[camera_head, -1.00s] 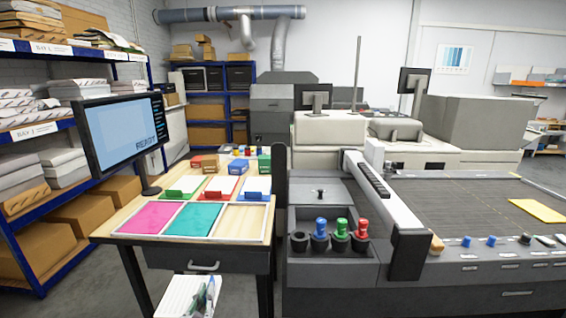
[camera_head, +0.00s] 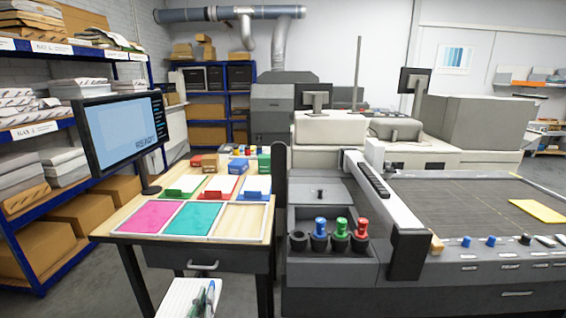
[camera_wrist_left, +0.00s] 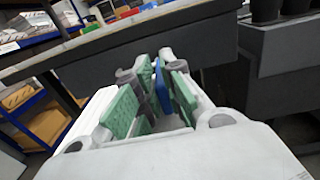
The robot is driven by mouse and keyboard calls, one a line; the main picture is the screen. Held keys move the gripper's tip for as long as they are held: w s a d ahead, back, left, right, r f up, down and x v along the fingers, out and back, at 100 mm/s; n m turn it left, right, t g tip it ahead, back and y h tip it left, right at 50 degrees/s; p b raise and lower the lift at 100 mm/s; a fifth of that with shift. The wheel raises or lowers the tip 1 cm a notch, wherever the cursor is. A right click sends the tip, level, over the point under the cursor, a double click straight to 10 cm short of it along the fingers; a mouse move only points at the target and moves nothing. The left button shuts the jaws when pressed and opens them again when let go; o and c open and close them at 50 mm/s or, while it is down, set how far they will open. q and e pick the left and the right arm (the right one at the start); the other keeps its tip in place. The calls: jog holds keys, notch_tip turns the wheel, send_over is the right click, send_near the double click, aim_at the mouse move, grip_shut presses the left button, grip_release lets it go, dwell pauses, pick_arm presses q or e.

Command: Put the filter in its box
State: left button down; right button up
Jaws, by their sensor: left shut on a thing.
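My left gripper (camera_head: 206,297) is at the bottom of the head view, in front of the work table (camera_head: 262,182) and below its top. In the left wrist view its green-padded fingers (camera_wrist_left: 158,96) are shut on a thin blue piece (camera_wrist_left: 160,82), seen nearly edge-on, which looks like the filter. The piece also shows as a small blue sliver in the head view (camera_head: 211,286). I cannot tell which box is the filter's. My right gripper is out of view.
Shallow trays lie on the table's front, with magenta (camera_head: 158,217), teal (camera_head: 192,218) and bare wood insides. A monitor (camera_head: 120,133) stands at the left edge. A grey machine with blue, green and red knobs (camera_head: 361,229) adjoins on the right.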

pick_arm(q)
jog(key=shift+a+r, duration=0.2)
jog(key=shift+r, duration=0.1)
jog(key=shift+s+f, duration=0.1)
jog(key=shift+s+d+f, duration=0.1)
jog(key=shift+s+f, duration=0.5)
jog(key=shift+f, duration=0.3)
jog(key=shift+s+d+f, duration=0.1)
jog(key=shift+s+f, duration=0.5)
jog(key=shift+f, duration=0.3)
jog(key=shift+s+d+f, duration=0.1)
jog(key=shift+s+f, duration=0.5)
jog(key=shift+f, duration=0.3)
jog(key=shift+s+f, duration=0.45)
dwell(1.2)
jog(key=shift+a, duration=0.1)
dwell(1.5)
